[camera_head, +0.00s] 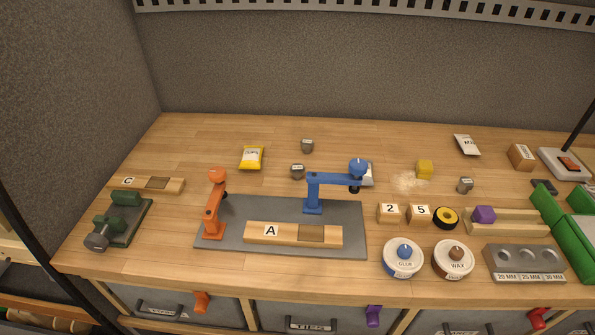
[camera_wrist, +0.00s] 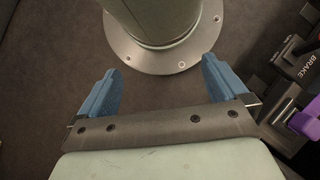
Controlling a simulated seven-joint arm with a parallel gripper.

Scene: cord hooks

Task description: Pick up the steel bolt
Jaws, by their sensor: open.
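I cannot make out a clear bolt shape in the head view. Three small grey metal-looking pieces lie on the wooden table: a back one (camera_head: 307,145), a middle one (camera_head: 297,171) and a right one (camera_head: 465,184). They are too small to tell whether any is the steel bolt. My gripper (camera_wrist: 162,66) shows only in the wrist view, its two blue fingers spread wide with nothing between them. Beyond the fingers is a round grey-green column on a bolted flange, over a dark floor. No table piece is close to the fingers there.
A grey plate (camera_head: 285,218) carries an orange clamp (camera_head: 214,205), a blue clamp (camera_head: 335,180) and wooden block A (camera_head: 270,233). Glue (camera_head: 403,263) and wax (camera_head: 453,266) tins stand at the front. The table's back left is mostly clear.

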